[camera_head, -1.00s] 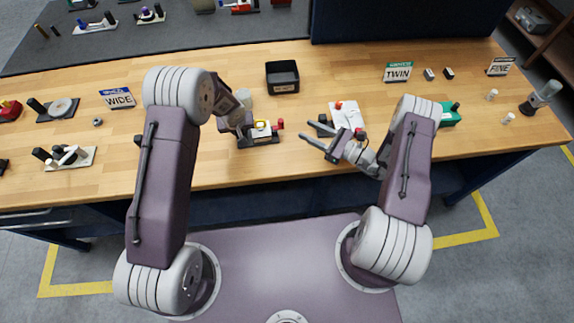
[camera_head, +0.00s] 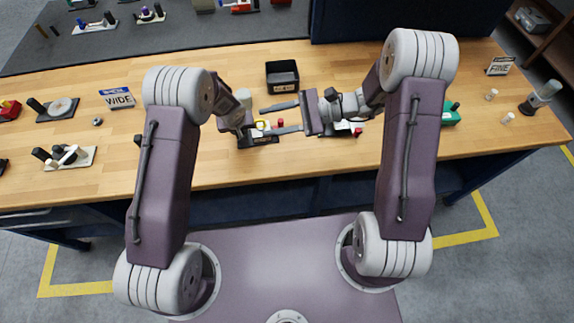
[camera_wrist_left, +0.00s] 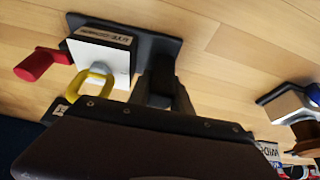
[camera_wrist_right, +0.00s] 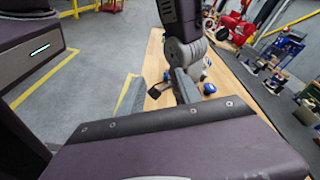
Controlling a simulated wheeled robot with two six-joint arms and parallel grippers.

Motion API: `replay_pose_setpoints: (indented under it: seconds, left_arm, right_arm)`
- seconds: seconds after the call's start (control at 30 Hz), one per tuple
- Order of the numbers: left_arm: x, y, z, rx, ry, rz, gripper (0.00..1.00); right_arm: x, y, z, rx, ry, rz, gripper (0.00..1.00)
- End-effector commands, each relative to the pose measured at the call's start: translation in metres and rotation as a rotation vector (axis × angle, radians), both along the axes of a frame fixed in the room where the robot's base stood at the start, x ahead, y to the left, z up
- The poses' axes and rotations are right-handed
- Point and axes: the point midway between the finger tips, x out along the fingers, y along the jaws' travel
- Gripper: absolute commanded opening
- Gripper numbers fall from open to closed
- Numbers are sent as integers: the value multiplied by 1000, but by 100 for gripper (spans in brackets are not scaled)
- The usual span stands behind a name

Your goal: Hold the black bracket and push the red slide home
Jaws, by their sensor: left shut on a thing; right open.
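The valve actuator has a black base (camera_head: 262,141), a white block (camera_wrist_left: 100,55), and a yellow ring (camera_wrist_left: 95,82). The red slide (camera_wrist_left: 40,66) sticks out at one end of the block; its red end also shows in the head view (camera_head: 280,124). The black bracket (camera_wrist_left: 158,72) rises beside the block. My left gripper (camera_wrist_left: 160,95) is shut on the bracket, its grip partly hidden by its own body. My right gripper (camera_head: 272,120) is open, its fingers pointing left over the red end of the actuator. Contact with the slide cannot be told.
A black open bin (camera_head: 283,86) stands behind the actuator. A white-plated fixture (camera_head: 343,130) is partly hidden under my right arm. A WIDE sign (camera_head: 120,101) and other fixtures stand left; a FINE sign (camera_head: 499,66) stands right. Bare wood lies at the middle left.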

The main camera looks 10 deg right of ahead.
Motion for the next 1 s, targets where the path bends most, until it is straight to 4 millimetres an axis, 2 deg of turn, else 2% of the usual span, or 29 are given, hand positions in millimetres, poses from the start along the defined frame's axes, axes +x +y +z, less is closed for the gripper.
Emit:
replay_pose_setpoints:
  seconds: [0.1,0.23,0.4,0.5,0.7,1.0]
  left_arm:
    - [-1,1,-2,1,4,2,0]
    - [-1,1,-2,1,3,2,0]
    - [-1,1,-2,1,3,2,0]
    - [-1,1,-2,1,3,2,0]
    - [-1,1,-2,1,3,2,0]
    - [-1,1,-2,1,3,2,0]
  right_arm:
    - [-27,9,5,-94,-44,102,41]
    - [-60,11,3,-219,-93,218,41]
    - [-98,2,-4,-390,-170,357,41]
    - [-114,-7,-10,-480,-213,421,41]
    - [-129,-20,-17,-578,-265,490,41]
    - [-130,-22,-18,-592,-272,500,41]
